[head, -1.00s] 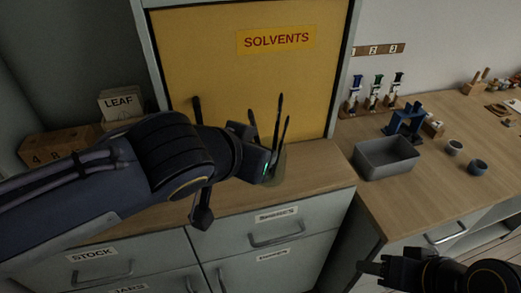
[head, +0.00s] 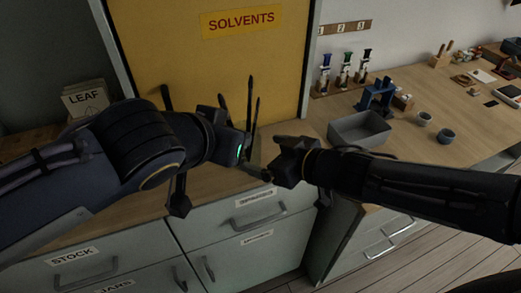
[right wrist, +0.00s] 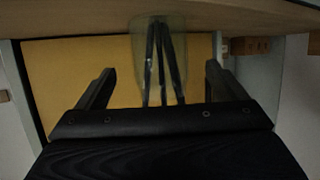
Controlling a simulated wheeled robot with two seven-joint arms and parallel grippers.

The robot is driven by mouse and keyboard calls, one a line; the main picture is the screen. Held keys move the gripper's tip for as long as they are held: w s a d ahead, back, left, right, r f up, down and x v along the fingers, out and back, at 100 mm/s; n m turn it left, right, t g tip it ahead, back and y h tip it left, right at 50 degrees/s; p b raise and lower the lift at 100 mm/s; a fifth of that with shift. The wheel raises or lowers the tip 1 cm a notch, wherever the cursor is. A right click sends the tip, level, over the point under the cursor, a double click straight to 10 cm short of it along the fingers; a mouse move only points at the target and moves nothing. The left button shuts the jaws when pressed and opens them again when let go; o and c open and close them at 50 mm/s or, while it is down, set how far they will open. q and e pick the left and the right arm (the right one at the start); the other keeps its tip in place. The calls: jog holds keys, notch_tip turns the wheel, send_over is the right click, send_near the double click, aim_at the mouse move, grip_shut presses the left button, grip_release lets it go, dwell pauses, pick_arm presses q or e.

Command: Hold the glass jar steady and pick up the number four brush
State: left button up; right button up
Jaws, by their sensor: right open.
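The glass jar (head: 254,157) stands on the wooden counter, partly hidden behind my grippers. Several dark, thin brushes (head: 250,100) stick up out of it. In the right wrist view, which is upside down, the clear greenish jar (right wrist: 150,70) holds dark brush handles (right wrist: 168,60). No number is readable on any brush. My right gripper (head: 270,158) is open and empty, close to the jar's right side. Its fingers (right wrist: 157,88) are spread wide, with the brushes between them in the picture.
The yellow SOLVENTS cabinet (head: 150,60) stands behind the jar. A grey bin (head: 358,130), a blue stand (head: 375,97) and small cups (head: 445,136) are on the right counter. Drawers (head: 250,220) lie below the counter's front edge.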

jog(key=x, duration=0.7)
jog(key=shift+w+f, duration=0.15)
jog(key=shift+w, duration=0.05)
jog(key=c, duration=1.2)
pick_arm(q)
jog(key=shift+c, duration=0.5)
